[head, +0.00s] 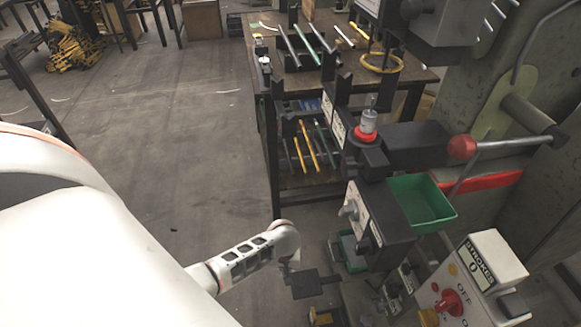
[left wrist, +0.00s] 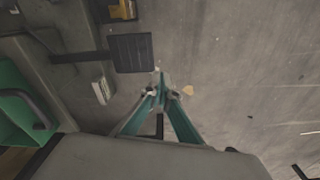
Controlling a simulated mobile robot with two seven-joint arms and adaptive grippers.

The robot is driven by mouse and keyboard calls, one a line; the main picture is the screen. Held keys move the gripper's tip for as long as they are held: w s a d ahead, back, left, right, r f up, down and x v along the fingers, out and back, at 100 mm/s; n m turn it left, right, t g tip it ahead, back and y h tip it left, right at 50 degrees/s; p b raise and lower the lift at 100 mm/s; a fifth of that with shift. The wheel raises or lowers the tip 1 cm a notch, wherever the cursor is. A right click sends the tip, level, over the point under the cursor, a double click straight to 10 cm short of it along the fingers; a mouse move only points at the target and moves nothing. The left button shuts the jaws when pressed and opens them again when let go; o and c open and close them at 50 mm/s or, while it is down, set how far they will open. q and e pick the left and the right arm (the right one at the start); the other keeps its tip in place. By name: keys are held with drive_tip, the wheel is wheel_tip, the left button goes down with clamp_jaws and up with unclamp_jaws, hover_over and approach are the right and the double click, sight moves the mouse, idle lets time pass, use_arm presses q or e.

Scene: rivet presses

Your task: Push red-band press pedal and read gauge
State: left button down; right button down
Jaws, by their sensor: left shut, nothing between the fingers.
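A red band (head: 490,184) runs across the grey press at the right of the head view. A dark flat pedal plate (head: 306,283) stands low in front of it; the left wrist view also shows the pedal plate (left wrist: 132,53) on a dark bar. My left arm reaches in from the left, its wrist just above and left of the plate. My left gripper (left wrist: 161,78) is shut and empty, its teal fingers meeting just beside the plate's near right corner; contact cannot be told. A small display marked STROKES (head: 477,268) sits on a white box. I cannot make out a dial gauge.
A green bin (head: 421,202) and a red-knobbed lever (head: 463,147) stick out from the press. A control box with a red knob (head: 449,302) stands at lower right. A second, yellow pedal (head: 322,317) is near the plate. Open floor (head: 160,130) lies left.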

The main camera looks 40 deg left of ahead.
use_arm(q)
drive_tip(key=shift+w+a+f+n+g, duration=0.15)
drive_tip(key=shift+w+a+n, duration=0.1)
drive_tip(key=shift+w+n, duration=0.6)
drive_tip(key=shift+w+a+f+n+g, duration=0.1)
drive_tip(key=shift+w+a+n+g, duration=0.1)
drive_tip(key=shift+w+n, duration=0.65)
use_arm(e)
drive_tip(key=shift+w, duration=0.2)
